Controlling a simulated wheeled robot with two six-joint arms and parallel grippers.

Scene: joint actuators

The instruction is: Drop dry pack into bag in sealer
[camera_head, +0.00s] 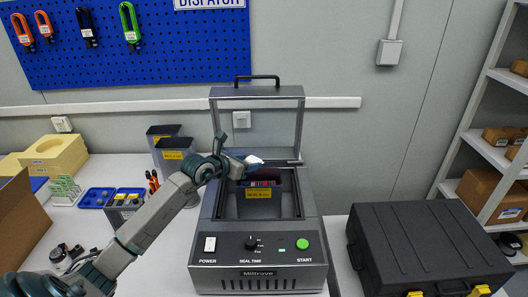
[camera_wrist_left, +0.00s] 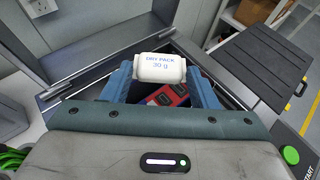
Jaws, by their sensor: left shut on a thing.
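The dry pack is a small white packet (camera_wrist_left: 158,68) printed "DRY PACK 30 g". My left gripper (camera_wrist_left: 160,85) is shut on it. In the head view the left gripper (camera_head: 246,166) holds the white dry pack (camera_head: 254,159) above the back part of the sealer chamber. The sealer (camera_head: 257,272) is a grey machine with its framed lid raised. A dark bag (camera_head: 272,204) with a yellow label stands inside the chamber. A red item (camera_wrist_left: 172,94) shows below the packet in the wrist view, in the bag's mouth. My right gripper is not in view.
A black case (camera_head: 425,250) lies to the right. Blue trays (camera_head: 97,197), yellow foam (camera_head: 55,152) and small parts are on the left. The raised lid (camera_head: 257,92) stands behind the chamber.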

